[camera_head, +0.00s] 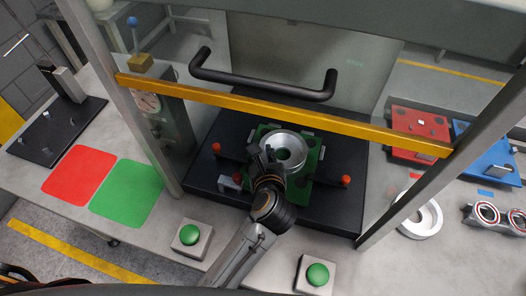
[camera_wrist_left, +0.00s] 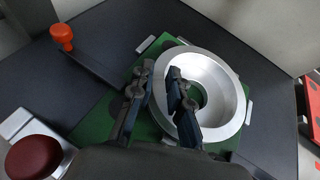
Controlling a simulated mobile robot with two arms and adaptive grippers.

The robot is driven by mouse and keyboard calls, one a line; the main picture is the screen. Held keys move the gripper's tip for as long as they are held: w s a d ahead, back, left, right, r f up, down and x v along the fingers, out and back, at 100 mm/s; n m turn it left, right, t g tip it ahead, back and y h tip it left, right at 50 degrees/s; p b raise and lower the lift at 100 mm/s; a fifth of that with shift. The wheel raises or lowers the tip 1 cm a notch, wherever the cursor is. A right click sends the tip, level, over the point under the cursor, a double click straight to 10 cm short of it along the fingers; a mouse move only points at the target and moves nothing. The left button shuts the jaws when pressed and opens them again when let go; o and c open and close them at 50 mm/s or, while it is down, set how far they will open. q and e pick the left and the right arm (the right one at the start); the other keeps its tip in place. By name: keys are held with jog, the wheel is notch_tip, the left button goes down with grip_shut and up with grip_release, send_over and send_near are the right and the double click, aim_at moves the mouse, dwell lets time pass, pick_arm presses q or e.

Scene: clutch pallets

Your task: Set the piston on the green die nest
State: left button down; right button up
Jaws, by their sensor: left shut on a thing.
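The piston (camera_head: 297,146) is a silver, bowl-like ring with a central hole. It is at the green die nest (camera_head: 317,160), a flat green plate on a dark base inside the press. In the left wrist view the piston (camera_wrist_left: 229,85) lies over the right part of the green plate (camera_wrist_left: 98,124); whether it is fully seated cannot be told. My left gripper (camera_head: 262,153) is shut on the piston's wall, one finger inside the bowl and one outside, as the left wrist view (camera_wrist_left: 160,72) shows. My right gripper is not in view.
A yellow bar (camera_head: 280,114) and a black handle (camera_head: 265,88) cross above the nest. Orange-red knobs (camera_head: 345,181) stand beside it. Green buttons (camera_head: 190,234) are in front. Red and green mats (camera_head: 127,190) lie left; another silver ring (camera_head: 433,219) lies right.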

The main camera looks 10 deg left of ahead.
pick_arm(q)
jog(key=shift+r, duration=0.1)
jog(key=c, duration=1.2)
grip_release()
jog(key=shift+f, duration=0.2)
jog(key=shift+r, duration=0.2)
notch_tip(320, 180, up, 9)
jog(key=p, duration=0.8)
jog(key=shift+f, duration=0.1)
